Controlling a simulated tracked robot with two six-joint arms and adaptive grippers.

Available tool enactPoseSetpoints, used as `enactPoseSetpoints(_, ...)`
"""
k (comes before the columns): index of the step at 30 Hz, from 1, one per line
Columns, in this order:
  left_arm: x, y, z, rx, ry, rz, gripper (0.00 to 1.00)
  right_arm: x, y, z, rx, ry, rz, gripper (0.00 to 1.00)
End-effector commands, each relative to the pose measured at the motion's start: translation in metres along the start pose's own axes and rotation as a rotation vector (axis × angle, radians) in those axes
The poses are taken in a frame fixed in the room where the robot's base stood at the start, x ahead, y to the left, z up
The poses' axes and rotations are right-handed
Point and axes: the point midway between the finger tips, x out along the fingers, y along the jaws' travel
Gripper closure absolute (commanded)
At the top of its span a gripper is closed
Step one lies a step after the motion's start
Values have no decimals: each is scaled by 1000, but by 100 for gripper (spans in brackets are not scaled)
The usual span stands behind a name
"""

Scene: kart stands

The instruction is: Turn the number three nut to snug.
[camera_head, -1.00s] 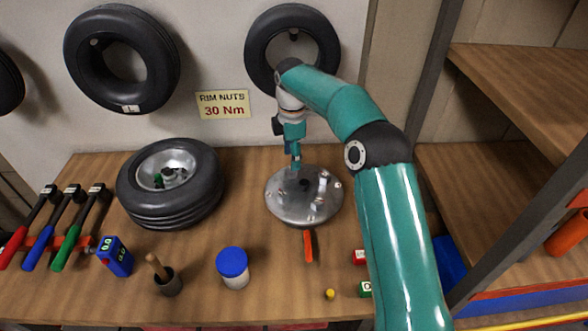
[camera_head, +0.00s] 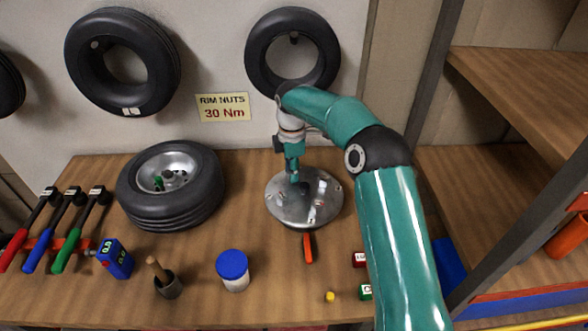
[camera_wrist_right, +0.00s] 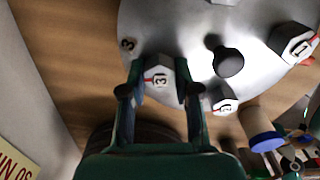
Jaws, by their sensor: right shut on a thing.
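The number three nut (camera_wrist_right: 158,79) is a pale hex nut marked 3, with a short red line on its top. It sits on the round silver plate (camera_head: 318,207) beside the plate's own printed 3. My right gripper (camera_wrist_right: 158,92) is shut on this nut, one dark finger on each side. In the head view the right gripper (camera_head: 294,180) reaches down onto the back left part of the plate. Nut 1 (camera_wrist_right: 298,46) and nut 2 (camera_wrist_right: 225,104) sit elsewhere on the plate, with red lines too. My left gripper is in neither view.
A dark knob (camera_wrist_right: 228,62) rises at the plate's middle. An orange handle (camera_head: 308,247) sticks out in front. A tyre with rim (camera_head: 172,208), a blue-lidded jar (camera_head: 233,270), a pot (camera_head: 168,286) and several coloured-handled wrenches (camera_head: 70,245) stand to the left.

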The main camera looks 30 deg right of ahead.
Motion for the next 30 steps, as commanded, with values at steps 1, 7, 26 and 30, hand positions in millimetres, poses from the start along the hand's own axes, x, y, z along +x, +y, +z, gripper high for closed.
enactPoseSetpoints(1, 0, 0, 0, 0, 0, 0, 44, 1, -1, 0, 0, 0, -5, 100)
enactPoseSetpoints(7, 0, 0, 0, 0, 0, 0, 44, 1, -1, 2, 11, -3, -6, 100)
enactPoseSetpoints(26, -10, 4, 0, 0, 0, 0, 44, 1, -2, 1, 386, -3, -10, 100)
enactPoseSetpoints(30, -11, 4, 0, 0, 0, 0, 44, 1, -2, 1, 520, -4, -9, 100)
